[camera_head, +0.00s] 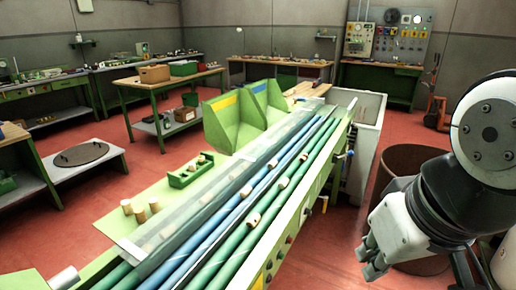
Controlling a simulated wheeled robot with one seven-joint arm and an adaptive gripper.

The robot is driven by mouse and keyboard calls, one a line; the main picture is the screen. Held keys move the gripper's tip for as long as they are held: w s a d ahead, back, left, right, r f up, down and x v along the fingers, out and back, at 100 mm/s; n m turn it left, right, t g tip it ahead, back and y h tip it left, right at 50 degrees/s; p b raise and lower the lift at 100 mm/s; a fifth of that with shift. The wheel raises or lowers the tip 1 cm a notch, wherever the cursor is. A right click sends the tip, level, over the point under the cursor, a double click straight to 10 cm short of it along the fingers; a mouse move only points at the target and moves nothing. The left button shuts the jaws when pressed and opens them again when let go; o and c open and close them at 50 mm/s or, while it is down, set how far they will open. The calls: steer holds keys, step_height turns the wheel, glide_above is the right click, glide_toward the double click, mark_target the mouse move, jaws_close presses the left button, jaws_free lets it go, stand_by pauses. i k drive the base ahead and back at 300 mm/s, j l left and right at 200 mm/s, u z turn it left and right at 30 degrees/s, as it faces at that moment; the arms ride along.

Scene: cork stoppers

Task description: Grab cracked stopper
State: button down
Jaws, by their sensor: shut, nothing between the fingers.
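Cork stoppers stand on the light green ledge of the machine, among them a left one (127,206), a middle one (140,214) and a right one (154,204). More lie along the green and blue rollers, such as a near one (254,219) and one farther back (283,182). A small green tray (180,181) on the ledge holds a few stoppers. I cannot tell which stopper is cracked; they are too small. My gripper (372,260) is at the lower right, shut and empty, pointing down beside the machine and apart from every stopper.
The long green machine (283,247) runs diagonally through the middle, with two green angled bins (232,121) at its back left. A brown drum (398,170) stands behind my arm. Workbenches line the walls. Red floor lies open on the left and between machine and drum.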

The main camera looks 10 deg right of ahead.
mark_target(272, 166)
steer(key=i+l+z, duration=0.15)
steer(key=i, duration=0.5)
steer(key=i+l+z, duration=0.2)
steer(key=i, duration=0.45)
steer(key=i+l+z, duration=0.15)
steer(key=i, duration=0.5)
